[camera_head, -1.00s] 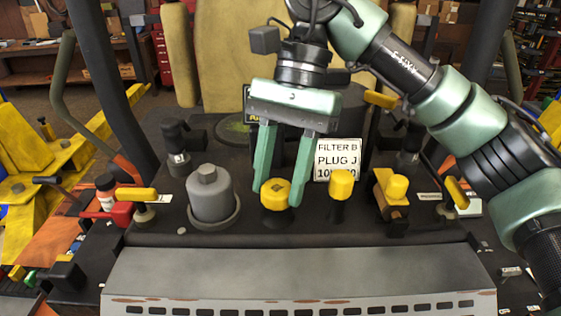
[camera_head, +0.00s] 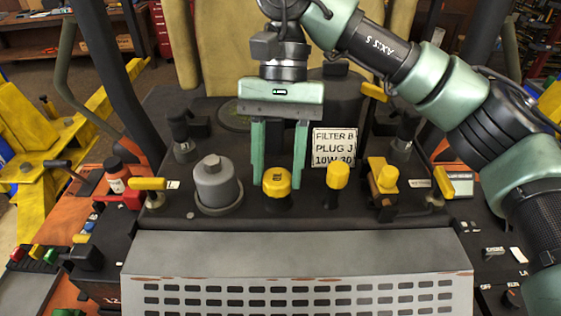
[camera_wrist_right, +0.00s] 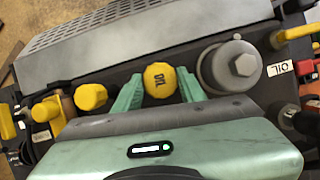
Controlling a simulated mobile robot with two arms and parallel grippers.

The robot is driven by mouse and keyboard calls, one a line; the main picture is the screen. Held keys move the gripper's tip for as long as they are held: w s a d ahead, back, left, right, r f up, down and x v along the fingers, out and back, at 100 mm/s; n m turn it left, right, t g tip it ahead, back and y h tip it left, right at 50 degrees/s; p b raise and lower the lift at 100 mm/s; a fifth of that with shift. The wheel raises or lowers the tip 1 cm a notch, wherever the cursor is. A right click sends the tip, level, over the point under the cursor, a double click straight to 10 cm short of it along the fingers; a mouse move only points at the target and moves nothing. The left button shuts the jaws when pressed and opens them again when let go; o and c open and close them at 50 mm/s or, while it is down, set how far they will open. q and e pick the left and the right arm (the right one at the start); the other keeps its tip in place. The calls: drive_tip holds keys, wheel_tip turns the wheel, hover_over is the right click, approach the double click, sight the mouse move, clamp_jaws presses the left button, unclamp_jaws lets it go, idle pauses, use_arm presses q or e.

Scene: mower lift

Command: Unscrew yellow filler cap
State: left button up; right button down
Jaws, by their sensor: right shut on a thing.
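The yellow filler cap (camera_head: 277,181) sits on the dark deck just behind the grey slotted panel. In the right wrist view the cap (camera_wrist_right: 159,79) shows dark lettering on top. My right gripper (camera_head: 278,185) reaches down over it with its green fingers, one on each side, shut on the cap. The wrist view shows both fingertips (camera_wrist_right: 158,91) against its sides. The cap appears seated; its underside is hidden. My left gripper is not in view.
A grey domed canister (camera_head: 214,184) stands close left of the cap. A yellow-topped plug (camera_head: 338,176) and a yellow valve block (camera_head: 384,177) stand to the right. A white label plate (camera_head: 333,147) stands behind. The slotted panel (camera_head: 300,255) lies in front.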

drive_tip(key=shift+a+f+n+h, duration=0.15)
drive_tip(key=shift+n+h, duration=0.15)
drive_tip(key=shift+n, duration=0.4)
drive_tip(key=n+h, duration=0.1)
drive_tip(key=n, duration=0.2)
drive_tip(key=shift+n, duration=0.3)
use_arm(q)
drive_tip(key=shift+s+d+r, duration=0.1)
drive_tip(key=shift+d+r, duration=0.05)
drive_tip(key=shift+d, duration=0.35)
use_arm(e)
drive_tip(key=shift+n+h, duration=0.3)
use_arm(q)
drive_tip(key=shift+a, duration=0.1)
use_arm(e)
drive_tip(key=shift+f, duration=0.1)
drive_tip(key=n+h, duration=0.1)
drive_tip(key=n, duration=0.1)
drive_tip(key=shift+s+a+n+t, duration=0.1)
drive_tip(key=shift+n+t, duration=0.2)
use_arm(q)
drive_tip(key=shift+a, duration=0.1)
use_arm(e)
drive_tip(key=n+t+h, duration=0.1)
drive_tip(key=n, duration=0.2)
drive_tip(key=shift+n, duration=0.3)
